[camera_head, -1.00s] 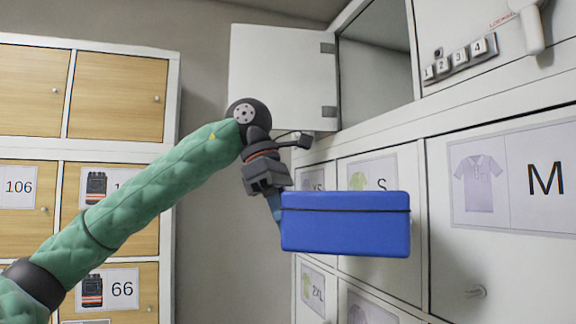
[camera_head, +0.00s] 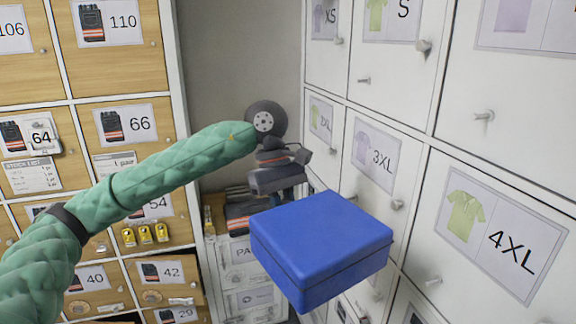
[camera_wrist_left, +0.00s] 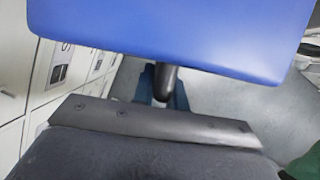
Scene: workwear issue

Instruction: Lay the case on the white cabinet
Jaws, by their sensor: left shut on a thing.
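The case is a closed blue box (camera_head: 320,245), held in the air right of centre in the head view, its top facing up. In the left wrist view its blue side (camera_wrist_left: 180,30) fills the top. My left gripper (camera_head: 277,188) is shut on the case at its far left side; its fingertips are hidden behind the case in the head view. A low white cabinet (camera_head: 249,276) with labelled fronts stands behind and below the case. The case partly hides it. My right gripper is not in view.
White lockers (camera_head: 412,160) with size labels and knobs line the right side, close to the case. Wooden-fronted numbered lockers (camera_head: 105,62) stand on the left. Folded dark vests with orange stripes (camera_head: 243,213) are at the top of the low cabinet.

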